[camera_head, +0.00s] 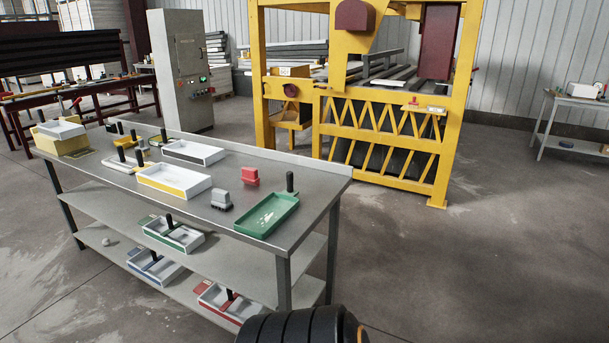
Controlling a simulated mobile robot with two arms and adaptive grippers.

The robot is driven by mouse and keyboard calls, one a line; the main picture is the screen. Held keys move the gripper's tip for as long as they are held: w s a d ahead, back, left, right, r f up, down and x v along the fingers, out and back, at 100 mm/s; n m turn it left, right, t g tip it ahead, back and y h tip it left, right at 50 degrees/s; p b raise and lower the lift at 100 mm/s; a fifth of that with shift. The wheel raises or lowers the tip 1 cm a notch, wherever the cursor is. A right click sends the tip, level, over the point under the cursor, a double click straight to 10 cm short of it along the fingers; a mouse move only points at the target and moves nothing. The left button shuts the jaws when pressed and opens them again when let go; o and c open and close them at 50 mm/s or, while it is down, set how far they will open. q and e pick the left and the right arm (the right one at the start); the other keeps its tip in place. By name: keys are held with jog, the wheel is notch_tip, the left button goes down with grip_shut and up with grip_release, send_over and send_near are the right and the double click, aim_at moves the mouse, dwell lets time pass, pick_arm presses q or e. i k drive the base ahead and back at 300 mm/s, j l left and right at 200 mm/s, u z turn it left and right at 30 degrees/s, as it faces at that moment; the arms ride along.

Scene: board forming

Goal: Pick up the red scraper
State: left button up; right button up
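A small red block-shaped piece (250,176), which looks like the red scraper, stands on the metal table top (310,188) towards its right end. A similar grey piece (221,200) stands to its front left. A green tray (268,216) with a black upright handle is to its front right, apart from it. Neither of my grippers is in view. A dark ribbed part at the bottom edge seems to be mine.
White trays with a yellow front (174,182) and a black front (194,152) are on the table. Lower shelves hold green, blue and red-marked trays (222,300). A yellow machine frame (440,170) stands behind. The floor to the right (480,270) is clear.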

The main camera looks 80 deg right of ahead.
aim_at(250, 175)
jog(key=z, duration=2.45)
jog(key=i+j+z, duration=0.1)
jog(key=z, duration=0.25)
jog(key=i+j+z, duration=0.1)
jog(key=z, duration=0.3)
jog(key=i+j+z, duration=0.1)
jog(key=z, duration=0.25)
jog(key=k+j, duration=0.05)
jog(key=j, duration=0.05)
